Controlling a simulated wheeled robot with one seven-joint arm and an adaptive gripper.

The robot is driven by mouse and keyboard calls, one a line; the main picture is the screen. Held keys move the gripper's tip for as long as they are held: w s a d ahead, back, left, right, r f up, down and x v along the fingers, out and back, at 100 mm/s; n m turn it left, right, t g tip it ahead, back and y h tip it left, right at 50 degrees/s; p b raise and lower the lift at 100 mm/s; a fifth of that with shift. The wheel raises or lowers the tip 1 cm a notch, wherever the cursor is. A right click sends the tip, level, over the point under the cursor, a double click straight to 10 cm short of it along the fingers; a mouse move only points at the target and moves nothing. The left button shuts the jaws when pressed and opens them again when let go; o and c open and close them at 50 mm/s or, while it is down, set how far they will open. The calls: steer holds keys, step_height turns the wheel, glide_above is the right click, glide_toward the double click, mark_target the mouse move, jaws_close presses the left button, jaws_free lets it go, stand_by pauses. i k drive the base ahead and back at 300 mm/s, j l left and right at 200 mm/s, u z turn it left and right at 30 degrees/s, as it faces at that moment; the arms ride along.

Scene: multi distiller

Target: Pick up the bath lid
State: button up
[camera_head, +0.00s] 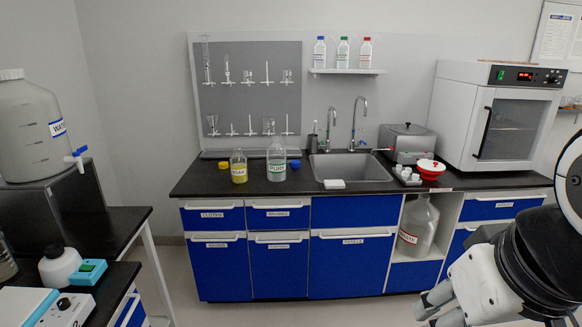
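The bath looks to be the grey metal box (405,146) on the back counter, between the sink and the white oven. Its lid (422,131) is a flat grey cover with a small dark knob, resting on top of the box. My gripper (432,308) is at the bottom right, in front of the blue cabinets, well below and nearer than the lid. It touches nothing that I can see. Its fingers are partly cut off by the frame edge, so whether they are open or shut is unclear.
A red and white container (431,170) and a small rack of white cups (407,175) stand in front of the bath. The sink (350,167) with tall taps is left of it; the white oven (497,115) is close on its right. The floor before the cabinets is clear.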

mark_target(406, 129)
steer(key=i+z, duration=0.2)
steer(key=i, duration=0.4)
steer(key=i+z, duration=0.15)
steer(key=i, duration=0.45)
steer(key=i+j+z, duration=0.2)
steer(key=i, duration=0.4)
steer(key=i+l+u, duration=0.1)
steer(key=i+l, duration=1.05)
steer(key=i+l+u, duration=0.15)
steer(key=l, duration=0.2)
steer(key=i+l+u, duration=0.15)
steer(key=l, duration=0.2)
steer(key=l+u, duration=0.15)
steer(key=l, duration=0.2)
steer(key=i, duration=0.05)
